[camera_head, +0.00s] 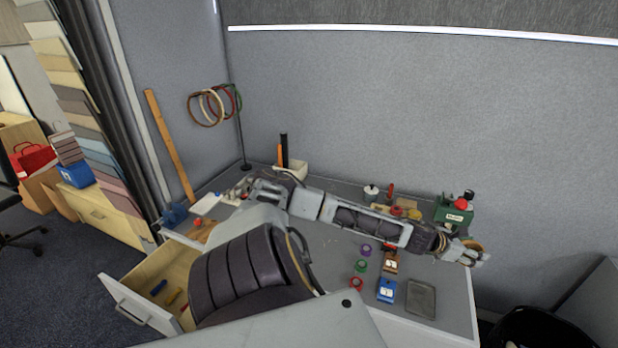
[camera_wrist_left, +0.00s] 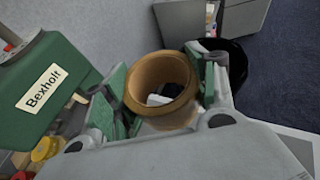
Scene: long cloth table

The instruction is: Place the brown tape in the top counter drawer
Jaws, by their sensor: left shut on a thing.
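The brown tape (camera_head: 474,245) is a ring-shaped roll at the right end of the table in the head view. My left gripper (camera_head: 472,256) is shut on it. In the left wrist view the brown tape (camera_wrist_left: 134,92) sits between the green finger pads of my left gripper (camera_wrist_left: 160,100), with its hole facing the camera. The top counter drawer (camera_head: 126,303) is pulled open at the lower left of the head view, far from my left gripper. Several small blue, yellow and red items lie in it. My arm hides its right part. My right gripper is not in view.
A green box (camera_head: 455,211) stands behind my left gripper and looms close in the left wrist view (camera_wrist_left: 45,85). Coloured tape rolls (camera_head: 361,266), a blue box (camera_head: 386,290) and a grey tray (camera_head: 421,298) lie near the front. A black bin (camera_head: 540,326) stands right of the table.

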